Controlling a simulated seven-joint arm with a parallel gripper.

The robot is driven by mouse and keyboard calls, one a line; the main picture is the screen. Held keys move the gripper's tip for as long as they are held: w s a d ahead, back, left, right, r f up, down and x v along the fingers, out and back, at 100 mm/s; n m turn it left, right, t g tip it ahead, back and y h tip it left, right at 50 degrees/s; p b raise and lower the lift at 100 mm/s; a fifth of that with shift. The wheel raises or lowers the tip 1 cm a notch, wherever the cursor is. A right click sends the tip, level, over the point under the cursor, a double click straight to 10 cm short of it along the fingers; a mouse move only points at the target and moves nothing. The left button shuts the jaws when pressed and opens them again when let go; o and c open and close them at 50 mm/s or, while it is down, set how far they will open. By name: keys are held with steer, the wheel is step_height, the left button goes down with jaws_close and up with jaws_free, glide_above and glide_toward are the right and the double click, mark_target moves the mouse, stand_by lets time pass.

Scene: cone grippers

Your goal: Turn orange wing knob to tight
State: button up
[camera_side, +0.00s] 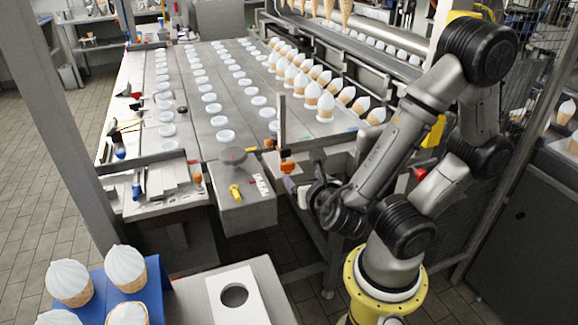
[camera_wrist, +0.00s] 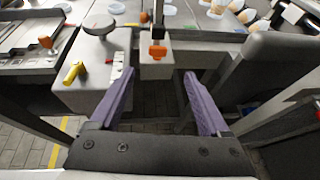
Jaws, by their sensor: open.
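An orange wing knob (camera_side: 287,167) sits low on an upright post at the front edge of the machine, right of the grey box. In the wrist view the orange wing knob (camera_wrist: 157,51) is near the top centre, ahead of my fingertips. My gripper (camera_wrist: 158,74) has two purple fingers spread apart with nothing between them. In the side view my gripper (camera_side: 294,188) is just below and right of the knob, apparently apart from it. A second orange knob (camera_side: 196,178) is farther left; it also shows in the wrist view (camera_wrist: 45,41).
A grey box (camera_side: 240,208) carries a yellow handle (camera_side: 235,193), a round grey disc (camera_side: 232,155) and a white switch strip (camera_side: 261,184). A conveyor (camera_side: 200,120) with rows of white lids and cones lies behind. A blue cone stand (camera_side: 160,290) is at front left.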

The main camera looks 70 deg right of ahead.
mark_target(288, 165)
steer(key=shift+x, duration=6.75)
steer(key=shift+w+a+f, duration=0.1)
steer(key=shift+w+a, duration=0.05)
jaws_close()
